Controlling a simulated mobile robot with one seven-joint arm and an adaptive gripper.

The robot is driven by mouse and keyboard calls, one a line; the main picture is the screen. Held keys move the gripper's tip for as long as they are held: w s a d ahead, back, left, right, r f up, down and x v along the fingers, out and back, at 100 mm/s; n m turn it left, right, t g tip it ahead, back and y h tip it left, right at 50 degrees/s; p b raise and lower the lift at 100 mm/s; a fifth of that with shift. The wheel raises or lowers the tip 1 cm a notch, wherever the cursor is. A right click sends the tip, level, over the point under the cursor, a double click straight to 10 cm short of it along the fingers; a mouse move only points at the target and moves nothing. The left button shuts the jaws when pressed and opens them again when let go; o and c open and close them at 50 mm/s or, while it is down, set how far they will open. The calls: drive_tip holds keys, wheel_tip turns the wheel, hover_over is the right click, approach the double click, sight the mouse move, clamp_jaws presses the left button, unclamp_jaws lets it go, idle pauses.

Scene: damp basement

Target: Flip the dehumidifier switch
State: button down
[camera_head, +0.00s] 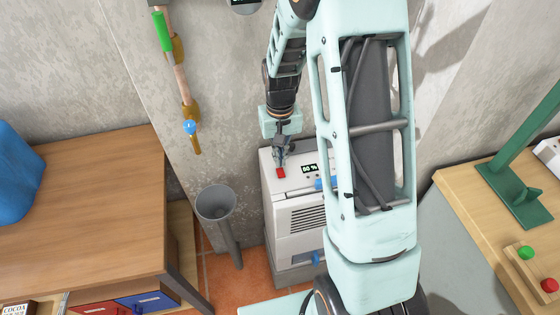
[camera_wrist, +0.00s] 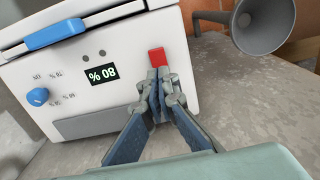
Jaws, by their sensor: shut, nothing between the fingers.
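The white dehumidifier (camera_head: 300,215) stands on the floor against the wall, partly hidden by my arm in the head view. Its red switch (camera_head: 281,173) is on the top panel near the left edge. In the wrist view the red switch (camera_wrist: 157,57) is just beyond my fingertips, beside a display (camera_wrist: 103,74) reading 80 % and a blue knob (camera_wrist: 38,96). My gripper (camera_head: 279,158) is shut and empty, and its tips (camera_wrist: 160,80) are right at the switch. I cannot tell whether they touch it.
A grey pipe (camera_head: 217,205) with a flared mouth stands left of the dehumidifier. A wooden table (camera_head: 90,200) is at the left. A bench (camera_head: 475,200) with a green stand (camera_head: 515,185) is at the right. A wall pipe with a blue valve (camera_head: 190,127) hangs above.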

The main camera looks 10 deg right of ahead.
sight(281, 173)
drive_tip(key=shift+f, duration=1.05)
drive_tip(key=shift+w+f+b, duration=0.15)
drive_tip(key=shift+f+b, duration=0.2)
drive_tip(key=shift+b, duration=0.15)
drive_tip(key=shift+s, duration=0.2)
drive_tip(key=shift+s+r, duration=0.25)
drive_tip(key=shift+s, duration=0.4)
drive_tip(key=shift+r, duration=0.1)
